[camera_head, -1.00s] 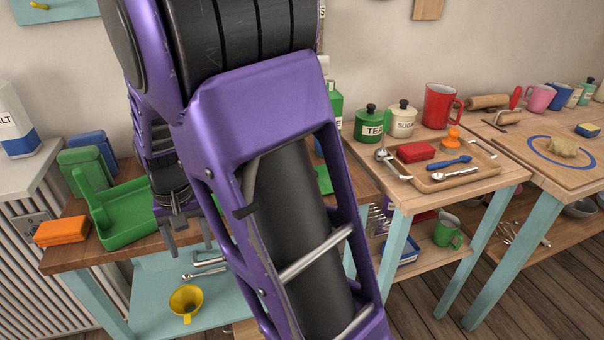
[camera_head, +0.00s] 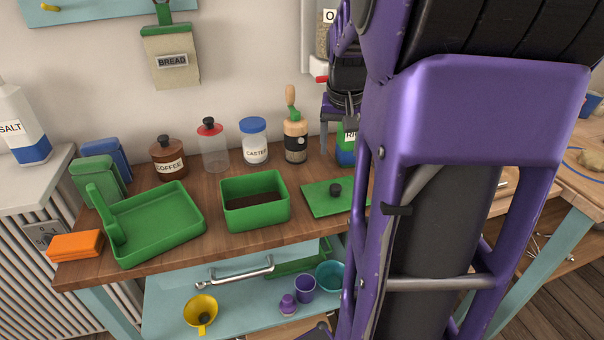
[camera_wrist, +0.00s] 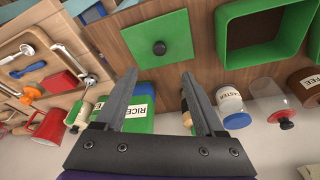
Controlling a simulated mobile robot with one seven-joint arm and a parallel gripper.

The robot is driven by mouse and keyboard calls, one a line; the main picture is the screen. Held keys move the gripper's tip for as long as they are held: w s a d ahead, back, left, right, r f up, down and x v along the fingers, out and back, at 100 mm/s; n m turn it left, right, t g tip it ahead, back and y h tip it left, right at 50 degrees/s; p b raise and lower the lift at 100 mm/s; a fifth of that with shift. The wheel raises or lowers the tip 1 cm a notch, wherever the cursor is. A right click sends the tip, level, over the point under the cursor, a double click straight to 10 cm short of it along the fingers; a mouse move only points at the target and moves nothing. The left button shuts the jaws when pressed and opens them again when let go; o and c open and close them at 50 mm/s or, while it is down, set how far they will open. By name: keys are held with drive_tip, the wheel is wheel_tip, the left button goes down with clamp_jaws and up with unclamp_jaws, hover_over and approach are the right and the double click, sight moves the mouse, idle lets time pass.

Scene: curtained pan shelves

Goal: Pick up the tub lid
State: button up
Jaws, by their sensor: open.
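The tub lid (camera_head: 320,199) is a flat green square with a round black knob. It lies on the wooden worktop, just right of the open green tub (camera_head: 255,212). The lid also shows whole in the wrist view (camera_wrist: 180,30), beyond my fingertips, with the tub (camera_wrist: 262,42) beside it. My gripper (camera_wrist: 160,80) is open and empty, its two dark fingers apart. In the head view my gripper (camera_head: 338,135) is above the back of the worktop, near the green rice container (camera_head: 345,158), and apart from the lid.
A wooden-handled jar (camera_head: 295,138), a caster jar (camera_head: 254,142), a clear red-lidded jar (camera_head: 212,148) and a coffee jar (camera_head: 168,160) line the wall. A green tray (camera_head: 160,225) and an orange block (camera_head: 75,245) are at left. A shelf with a yellow funnel (camera_head: 200,312) lies below.

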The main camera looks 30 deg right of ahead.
drive_tip(key=b, duration=0.1)
hover_over(336, 186)
drive_tip(key=s+a, duration=0.2)
wheel_tip(336, 186, down, 9)
drive_tip(key=shift+s+d+f, duration=0.1)
drive_tip(key=shift+d+f, duration=0.05)
drive_tip(key=shift+f, duration=0.05)
drive_tip(key=x, duration=0.5)
drive_tip(key=shift+w+d+f+b, duration=0.15)
drive_tip(key=shift+w+d+b, duration=0.15)
drive_tip(key=shift+w, duration=0.1)
clamp_jaws()
